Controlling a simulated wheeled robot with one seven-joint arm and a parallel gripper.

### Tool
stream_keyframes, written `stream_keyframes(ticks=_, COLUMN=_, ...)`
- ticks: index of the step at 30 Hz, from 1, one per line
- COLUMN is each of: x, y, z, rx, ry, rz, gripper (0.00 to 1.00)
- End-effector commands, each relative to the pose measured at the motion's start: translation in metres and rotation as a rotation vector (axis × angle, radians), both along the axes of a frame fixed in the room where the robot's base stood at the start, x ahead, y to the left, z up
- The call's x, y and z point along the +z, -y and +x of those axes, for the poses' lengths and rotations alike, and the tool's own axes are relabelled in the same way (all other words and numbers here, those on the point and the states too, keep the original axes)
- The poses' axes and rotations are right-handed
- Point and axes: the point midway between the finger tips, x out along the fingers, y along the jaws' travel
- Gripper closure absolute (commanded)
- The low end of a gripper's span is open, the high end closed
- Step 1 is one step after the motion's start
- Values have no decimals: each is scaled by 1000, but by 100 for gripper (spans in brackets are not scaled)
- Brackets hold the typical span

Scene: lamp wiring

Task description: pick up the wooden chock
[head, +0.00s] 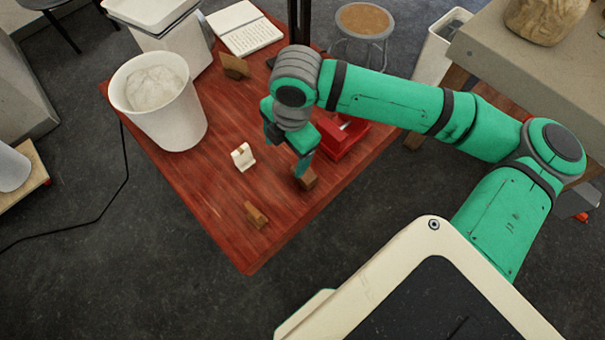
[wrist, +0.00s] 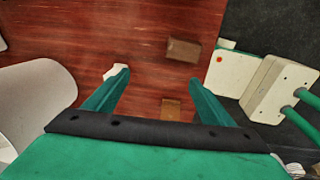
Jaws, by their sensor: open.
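A brown wooden block (head: 308,181), which looks like the chock, lies on the red-brown table near its front right edge. In the wrist view the block (wrist: 184,50) lies beyond the fingertips, toward the right finger. A smaller, lighter wooden piece (head: 256,214) lies nearer the table's front corner. It also shows between my fingers in the wrist view (wrist: 171,112). I cannot tell for certain which of the two is the chock. My gripper (wrist: 158,76) is open and empty, its fingers pointing down over the table. In the head view a finger partly covers the block.
A small white part (head: 243,157) stands left of my gripper. A red object (head: 342,140) lies right of it. A white bin (head: 178,115), a notebook (head: 243,28) and another wooden piece (head: 235,66) are farther back. The table (head: 215,205) is bare around the lighter piece.

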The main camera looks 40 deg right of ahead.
Motion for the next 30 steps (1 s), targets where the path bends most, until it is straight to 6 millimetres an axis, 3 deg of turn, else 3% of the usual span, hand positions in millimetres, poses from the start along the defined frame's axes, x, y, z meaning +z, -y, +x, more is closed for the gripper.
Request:
stream_keyframes(ticks=3, x=-1, y=25, z=-25, rx=-14, ry=-75, rz=-51, gripper=23)
stream_keyframes(ticks=8, x=-9, y=34, z=-37, rx=-19, ry=-113, rz=-70, gripper=23)
stream_keyframes(ticks=15, x=-43, y=35, z=-38, rx=-22, ry=-113, rz=-67, gripper=23)
stream_keyframes(ticks=23, x=-61, y=35, z=-36, rx=-22, ry=-111, rz=-68, gripper=23)
stream_keyframes(ticks=30, x=-93, y=32, z=-30, rx=-18, ry=-111, rz=-68, gripper=23)
